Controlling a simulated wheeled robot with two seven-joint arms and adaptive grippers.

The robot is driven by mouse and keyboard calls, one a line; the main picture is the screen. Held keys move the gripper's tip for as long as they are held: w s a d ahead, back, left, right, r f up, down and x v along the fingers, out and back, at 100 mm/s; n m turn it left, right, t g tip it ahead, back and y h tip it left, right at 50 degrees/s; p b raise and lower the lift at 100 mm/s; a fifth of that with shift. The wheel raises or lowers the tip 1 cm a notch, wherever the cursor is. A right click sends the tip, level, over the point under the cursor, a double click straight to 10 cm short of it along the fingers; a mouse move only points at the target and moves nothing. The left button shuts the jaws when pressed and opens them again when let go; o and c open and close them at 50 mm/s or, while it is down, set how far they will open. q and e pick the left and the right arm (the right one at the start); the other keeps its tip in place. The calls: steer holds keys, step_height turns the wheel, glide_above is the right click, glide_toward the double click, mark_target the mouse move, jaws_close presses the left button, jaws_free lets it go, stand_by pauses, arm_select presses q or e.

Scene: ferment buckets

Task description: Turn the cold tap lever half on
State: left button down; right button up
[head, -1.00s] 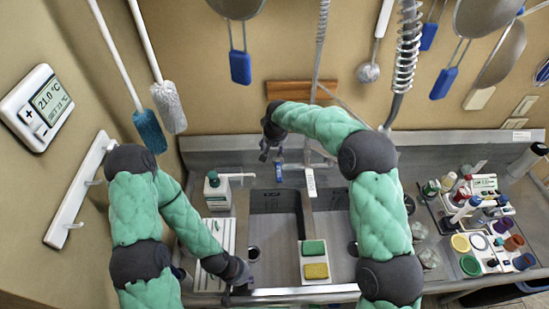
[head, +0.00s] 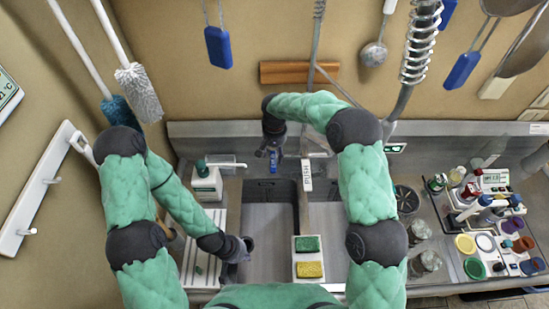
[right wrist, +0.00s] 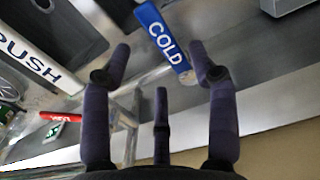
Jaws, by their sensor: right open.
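The blue cold tap lever (head: 273,161) sticks out at the back of the sink, just below my right gripper (head: 273,138) in the head view. In the right wrist view the lever, marked COLD (right wrist: 161,36), lies ahead of my right gripper (right wrist: 160,62). Its near end is close to the right-hand finger; I cannot tell whether they touch. The right gripper is open with nothing held. My left gripper (head: 240,250) hangs low over the left edge of the sink, away from the tap; its jaws are not clear.
A white PUSH lever (head: 307,175) stands right of the cold lever. A red lever (right wrist: 61,116) shows in the right wrist view. A soap bottle (head: 206,182) stands left of the sink. Green (head: 307,243) and yellow (head: 310,269) sponges lie on a tray at the front.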

mark_target(274, 162)
steer(key=shift+w+f, duration=0.1)
steer(key=shift+f, duration=2.3)
jaws_close()
